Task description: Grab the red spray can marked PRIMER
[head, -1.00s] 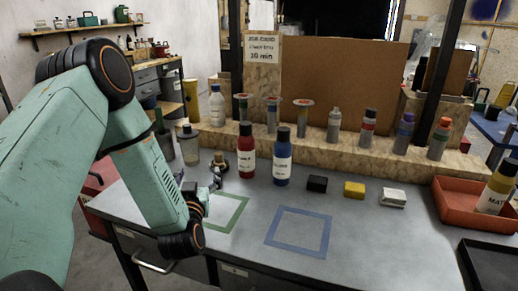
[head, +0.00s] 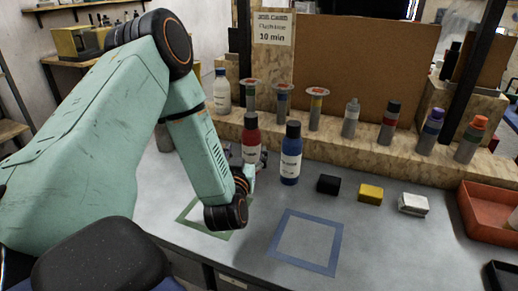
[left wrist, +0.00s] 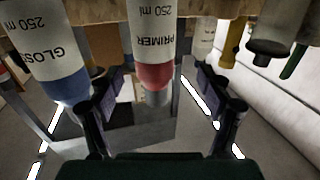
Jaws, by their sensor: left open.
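The red PRIMER spray can (head: 251,133) stands upright on the grey table, left of a blue can (head: 291,160). In the left wrist view, upside down, the red can (left wrist: 155,72) with its white PRIMER label lies between the two dark fingers of my left gripper (left wrist: 157,92). The fingers are open, with a gap on each side of the can. In the head view my left gripper (head: 246,162) is at the can's lower part, partly hidden by my wrist. The blue can, labelled GLOSS (left wrist: 50,60), is just outside one finger. My right gripper is not in view.
A wooden ledge (head: 330,150) behind holds several bottles and cans. Black (head: 328,184), yellow (head: 370,193) and white (head: 413,204) blocks lie to the right. A blue taped square (head: 306,242) and a green one (head: 190,222) mark bare table. A red tray (head: 480,215) stands far right.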

